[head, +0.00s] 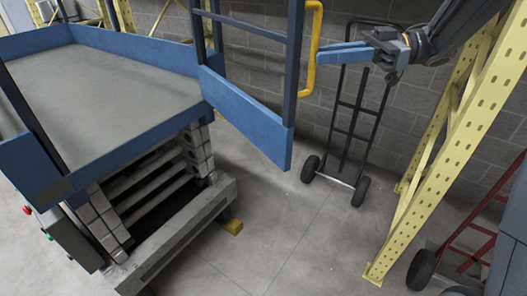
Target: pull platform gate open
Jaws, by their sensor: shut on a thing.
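The platform gate has a blue kick panel (245,118) and dark uprights and rails. It stands swung out from the corner of the blue-edged lift platform (120,135), over the floor to the right. A yellow handle (311,70) is fixed along the gate's outer upright. My gripper (320,56) reaches in from the upper right with its blue fingers shut on this handle. The top of the gate is cut off by the picture's upper edge.
A black hand truck (352,132) stands against the grey block wall behind the gate. A yellow perforated rack upright (432,150) rises at the right. A red hand truck (470,245) is at the lower right. The floor (290,245) below the gate is clear.

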